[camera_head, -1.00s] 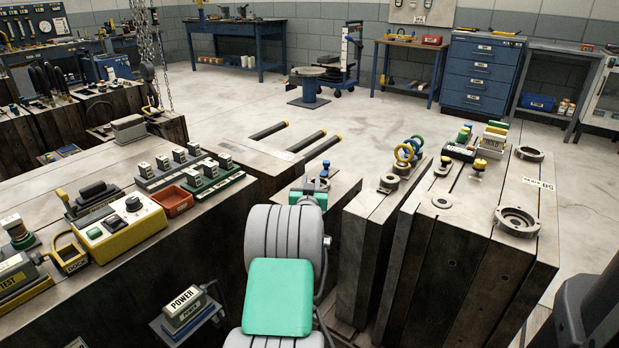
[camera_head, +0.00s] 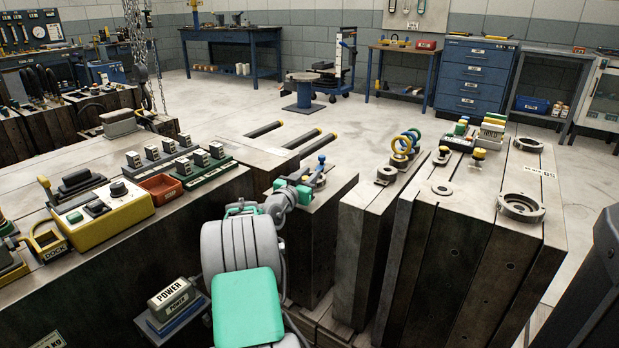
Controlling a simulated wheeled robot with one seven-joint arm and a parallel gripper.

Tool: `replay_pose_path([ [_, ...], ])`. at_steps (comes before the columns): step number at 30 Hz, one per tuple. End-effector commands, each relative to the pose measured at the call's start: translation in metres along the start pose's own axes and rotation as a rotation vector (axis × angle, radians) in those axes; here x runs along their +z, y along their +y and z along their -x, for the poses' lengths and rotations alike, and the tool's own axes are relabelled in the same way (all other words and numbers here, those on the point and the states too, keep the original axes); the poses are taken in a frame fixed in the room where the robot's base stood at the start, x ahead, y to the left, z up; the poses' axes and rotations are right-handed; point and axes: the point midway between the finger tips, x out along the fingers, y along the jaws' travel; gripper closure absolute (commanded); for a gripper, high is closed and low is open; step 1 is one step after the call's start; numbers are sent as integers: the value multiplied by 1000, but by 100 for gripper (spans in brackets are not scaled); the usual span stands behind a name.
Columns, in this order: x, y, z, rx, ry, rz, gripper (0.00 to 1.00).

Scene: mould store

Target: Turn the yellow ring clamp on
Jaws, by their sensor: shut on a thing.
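I cannot tell for certain which part is the yellow ring clamp. My gripper (camera_head: 301,190) is at the near end of the block left of the rings, beside a blue-knobbed fitting (camera_head: 321,161). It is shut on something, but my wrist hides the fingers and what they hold. It is well left of the yellow ring and apart from it.
A yellow control box (camera_head: 105,212), a red-brown tray (camera_head: 160,190) and rows of labelled blocks lie on the left bench. Yellow-topped knobs (camera_head: 478,155) and a large grey flange (camera_head: 520,207) stand on the right blocks. Dark gaps separate the blocks. The floor behind is mostly clear.

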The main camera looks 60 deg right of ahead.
Motion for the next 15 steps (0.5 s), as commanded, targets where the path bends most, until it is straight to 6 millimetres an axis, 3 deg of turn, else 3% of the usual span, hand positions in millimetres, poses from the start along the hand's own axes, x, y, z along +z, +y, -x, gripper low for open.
replay_pose_path([
  [4,1,-1,0,-3,-2,-1,100],
  [5,1,-1,0,-3,-2,-1,74],
  [12,0,-1,0,-2,-1,0,55],
  [15,0,0,0,-2,-1,0,54],
])
